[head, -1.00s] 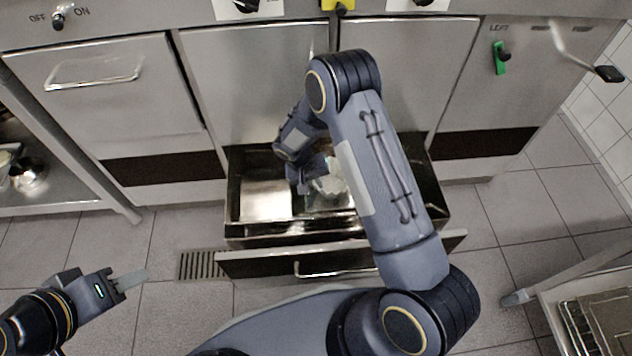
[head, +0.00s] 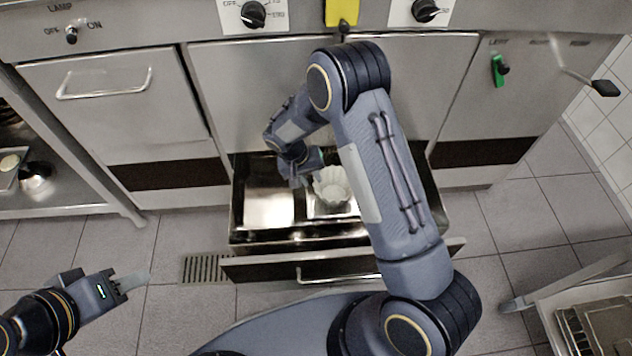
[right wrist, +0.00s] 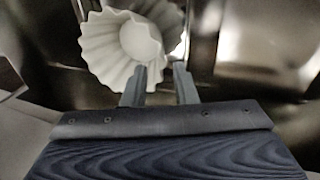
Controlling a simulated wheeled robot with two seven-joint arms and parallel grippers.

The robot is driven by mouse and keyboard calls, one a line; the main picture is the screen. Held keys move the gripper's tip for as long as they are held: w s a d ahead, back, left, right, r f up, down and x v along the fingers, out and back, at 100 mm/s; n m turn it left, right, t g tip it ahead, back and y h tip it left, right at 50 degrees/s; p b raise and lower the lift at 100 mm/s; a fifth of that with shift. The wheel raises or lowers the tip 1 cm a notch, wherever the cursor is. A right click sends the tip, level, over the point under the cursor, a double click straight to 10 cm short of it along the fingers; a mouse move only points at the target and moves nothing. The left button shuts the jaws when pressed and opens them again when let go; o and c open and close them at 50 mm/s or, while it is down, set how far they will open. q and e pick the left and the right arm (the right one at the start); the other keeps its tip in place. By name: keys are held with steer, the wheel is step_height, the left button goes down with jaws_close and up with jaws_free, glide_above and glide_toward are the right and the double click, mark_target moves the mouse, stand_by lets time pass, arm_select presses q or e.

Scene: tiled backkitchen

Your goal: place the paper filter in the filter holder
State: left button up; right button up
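A white fluted paper filter (head: 332,187) sits in the open drawer (head: 252,237) in the head view. It also shows, as a pleated cup, at the top of the right wrist view (right wrist: 128,48). My right gripper (head: 308,174) is low in the drawer, just left of the filter. In the right wrist view its two fingers (right wrist: 160,76) are apart, with the tips at the filter's near edge. Whether they touch it is unclear. My left gripper (head: 137,282) hangs over the floor at lower left; its finger gap cannot be made out. I cannot identify the filter holder.
Steel cabinet fronts (head: 105,90) with knobs stand behind the drawer. A shelf with a metal pot (head: 36,178) is at left. A rack (head: 600,325) is at lower right. Metal drawer walls closely surround the right gripper. The floor at left is clear.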

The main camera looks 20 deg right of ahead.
steer(key=s+d+r+t+y, duration=0.15)
steer(key=s+r, duration=0.25)
steer(key=r, duration=0.4)
steer(key=s+d+r+y, duration=0.2)
steer(key=s+r, duration=0.2)
steer(key=r, duration=0.4)
steer(key=s+d+r+t+y, duration=0.15)
steer(key=s+r, duration=0.25)
steer(key=r, duration=0.4)
steer(key=s+a+r+t+y, duration=0.1)
steer(key=s+r+t+y, duration=0.1)
steer(key=s, duration=1.3)
step_height(320, 180, up, 2)
steer(key=shift+a+r+n+t+p, duration=0.15)
steer(key=shift+a+n+t+p, duration=0.25)
steer(key=shift+t, duration=0.1)
step_height(320, 180, up, 30)
steer(key=p, duration=3)
steer(key=shift+r, duration=0.2)
